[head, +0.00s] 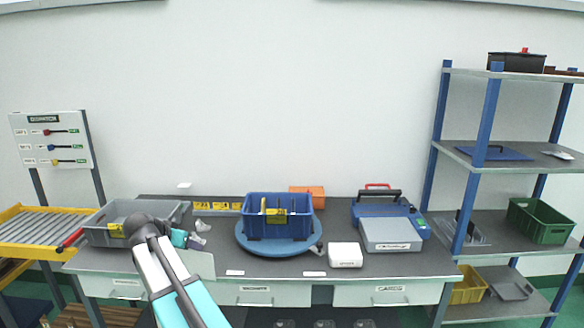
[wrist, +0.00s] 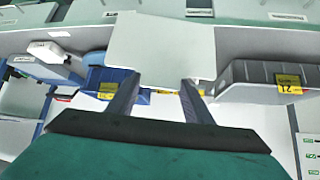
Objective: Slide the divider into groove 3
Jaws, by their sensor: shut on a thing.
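The divider is a thin, pale grey-green plate. In the wrist view the divider (wrist: 160,42) sits between the fingertips of my gripper (wrist: 157,84), which is shut on it. In the head view the divider (head: 201,264) hangs over the left part of the bench, just right of my arm, and my gripper (head: 180,239) is partly hidden. A blue crate (head: 252,225) with a yellow label stands on a round blue turntable (head: 283,249), right of the divider and apart from it. Upright pieces show inside the crate. Its grooves and their numbers cannot be made out.
A grey bin (head: 101,233) with a yellow label stands at the bench's left, close to my arm. A white box (head: 346,255) and a grey-and-blue case (head: 391,234) are to the right. An orange box (head: 309,192) is behind the crate. The bench front is mostly clear.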

